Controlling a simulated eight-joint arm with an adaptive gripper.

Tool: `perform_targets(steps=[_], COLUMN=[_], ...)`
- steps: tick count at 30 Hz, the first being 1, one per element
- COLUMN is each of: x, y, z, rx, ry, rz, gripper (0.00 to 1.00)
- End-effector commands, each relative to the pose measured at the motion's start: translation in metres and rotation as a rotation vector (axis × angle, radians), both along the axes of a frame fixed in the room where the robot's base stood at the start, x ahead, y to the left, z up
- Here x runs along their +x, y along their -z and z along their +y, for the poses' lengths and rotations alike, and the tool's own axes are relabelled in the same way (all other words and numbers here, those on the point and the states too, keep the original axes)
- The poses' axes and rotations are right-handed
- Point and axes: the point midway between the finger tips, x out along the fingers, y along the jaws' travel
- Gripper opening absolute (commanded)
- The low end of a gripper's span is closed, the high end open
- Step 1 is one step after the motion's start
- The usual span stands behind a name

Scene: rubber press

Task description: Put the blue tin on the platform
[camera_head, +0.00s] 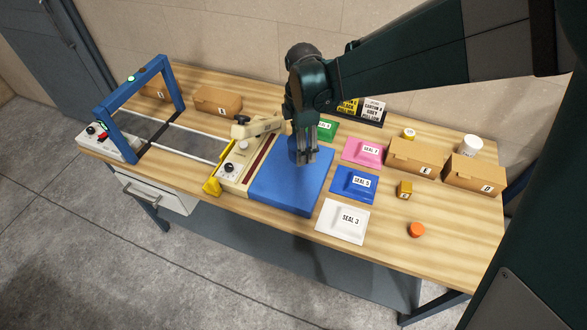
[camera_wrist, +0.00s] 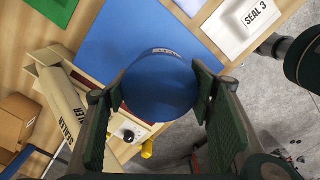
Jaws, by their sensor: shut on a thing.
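My gripper (camera_head: 305,157) points down over the flat blue platform (camera_head: 283,197) beside the sealer. Its fingers are shut on the blue tin (camera_wrist: 160,88), which fills the space between them in the wrist view. In the head view the tin (camera_head: 293,148) is mostly hidden by the fingers and blends with the blue behind it. The platform also shows beyond the tin in the wrist view (camera_wrist: 110,38). I cannot tell how large the gap between tin and platform is.
The cream sealer (camera_head: 242,160) stands directly left of the platform. White SEAL 3 (camera_head: 341,222) and blue SEAL 5 (camera_head: 354,184) pouches lie to its right. A blue arch (camera_head: 100,105) stands far left. Cardboard boxes (camera_head: 414,155) and an orange lid (camera_head: 416,230) are farther right.

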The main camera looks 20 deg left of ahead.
Motion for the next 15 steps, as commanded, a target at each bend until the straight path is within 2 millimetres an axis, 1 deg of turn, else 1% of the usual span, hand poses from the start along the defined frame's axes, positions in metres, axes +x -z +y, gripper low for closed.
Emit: perform_targets(steps=[1,6,10,15], x=[-0.006,-0.020,-0.027,-0.030], y=[-0.001,-0.003,-0.004,-0.005], z=[0.010,0.034,0.045,0.050], rx=[0.000,0.000,0.000,0.000], ry=[-0.021,-0.073,-0.098,-0.110], rz=[0.000,0.000,0.000,0.000], gripper=[0.30,0.30,0.30,0.30])
